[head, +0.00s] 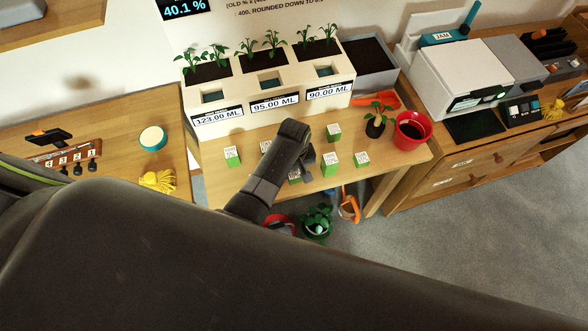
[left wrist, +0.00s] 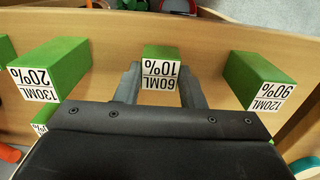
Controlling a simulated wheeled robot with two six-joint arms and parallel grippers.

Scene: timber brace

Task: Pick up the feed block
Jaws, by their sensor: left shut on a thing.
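The feed block in my left gripper is green with a white top label reading 60ML 10% (left wrist: 160,72). It sits between the two fingers of my left gripper (left wrist: 160,88) in the left wrist view. In the head view the gripper (head: 307,160) is low over the wooden table, and the held block (head: 294,179) is mostly hidden by it. I cannot tell whether the block is off the table. A 130ML 20% block (left wrist: 62,65) and a 120ML 90% block (left wrist: 260,75) stand on either side, apart from the fingers. My right gripper is not in view.
More labelled blocks stand nearby, one at left (head: 231,157), one at right (head: 362,160). The white planter (head: 215,113) with three labelled bays is behind. A red pot (head: 411,132) and a small plant (head: 378,122) are at right. The table front edge is close.

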